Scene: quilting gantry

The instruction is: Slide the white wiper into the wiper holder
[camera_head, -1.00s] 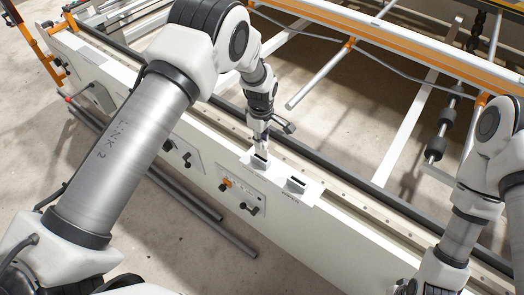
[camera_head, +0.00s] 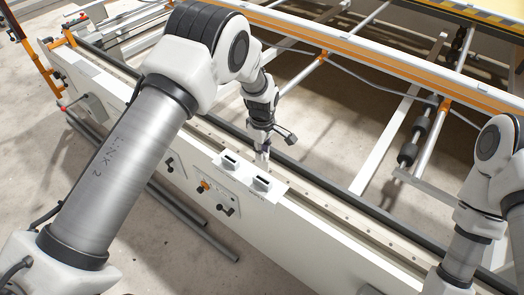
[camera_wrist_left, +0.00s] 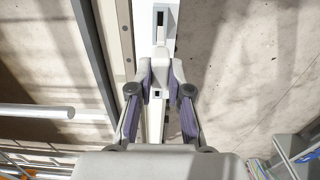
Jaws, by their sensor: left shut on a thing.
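My left gripper (camera_head: 262,150) points down over the white gantry's top edge, behind two raised white slotted blocks, the left block (camera_head: 231,161) and the right block (camera_head: 261,183). I cannot tell which block is the wiper holder. In the left wrist view the left gripper (camera_wrist_left: 159,78) is shut on a pale piece (camera_wrist_left: 159,60), apparently the white wiper, mostly hidden between the fingers. A white block with a dark slot (camera_wrist_left: 160,18) lies beyond the fingertips, in line with them. I cannot tell whether the held piece touches a block. My right gripper is out of view.
A control panel with knobs (camera_head: 215,197) is on the gantry's front face. A dark rail (camera_head: 330,190) runs along behind the blocks. Silver rollers and orange-trimmed beams (camera_head: 385,75) stand behind. Concrete floor (camera_head: 150,245) lies in front.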

